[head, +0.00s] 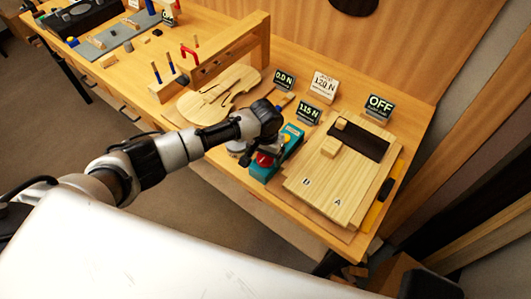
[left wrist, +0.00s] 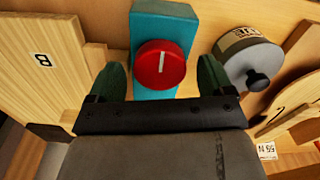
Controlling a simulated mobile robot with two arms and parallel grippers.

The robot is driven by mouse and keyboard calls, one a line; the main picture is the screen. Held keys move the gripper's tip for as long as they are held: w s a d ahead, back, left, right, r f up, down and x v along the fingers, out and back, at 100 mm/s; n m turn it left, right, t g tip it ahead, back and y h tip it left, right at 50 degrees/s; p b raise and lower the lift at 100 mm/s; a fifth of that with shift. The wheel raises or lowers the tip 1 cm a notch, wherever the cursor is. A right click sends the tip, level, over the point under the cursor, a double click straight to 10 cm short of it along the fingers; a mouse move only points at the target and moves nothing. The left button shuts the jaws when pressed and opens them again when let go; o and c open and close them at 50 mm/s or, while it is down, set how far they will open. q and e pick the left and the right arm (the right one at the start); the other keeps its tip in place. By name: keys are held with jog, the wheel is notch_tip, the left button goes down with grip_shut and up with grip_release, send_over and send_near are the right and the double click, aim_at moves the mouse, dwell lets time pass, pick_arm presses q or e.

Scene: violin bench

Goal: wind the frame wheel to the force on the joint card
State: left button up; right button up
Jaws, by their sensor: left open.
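A red round knob with a white line (left wrist: 160,64) sits on a teal block (left wrist: 165,18). The teal block (head: 292,140) also shows in the head view, at the bench's front, with the red knob (head: 264,160) partly hidden by my arm. My left gripper (left wrist: 162,74) is open, one finger on each side of the knob, with gaps visible; it also shows above the teal block in the head view (head: 260,149). The white card (head: 324,85) reads 120 N. Dark displays read 115 N (head: 309,113) and 0.0 N (head: 284,79). My right gripper is not in view.
Right of the teal block lie light wooden boards marked B and A (head: 317,190), with a small wood block (head: 330,147) and an OFF display (head: 379,105) behind. A grey cylinder with a black knob (left wrist: 248,58) stands close beside the block. A violin plate (head: 218,95) lies left.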

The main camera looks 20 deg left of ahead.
pick_arm(q)
notch_tip(320, 180, up, 11)
jog(key=b, duration=0.1)
jog(key=shift+f+b, duration=0.15)
jog(key=shift+b, duration=0.25)
dwell(1.2)
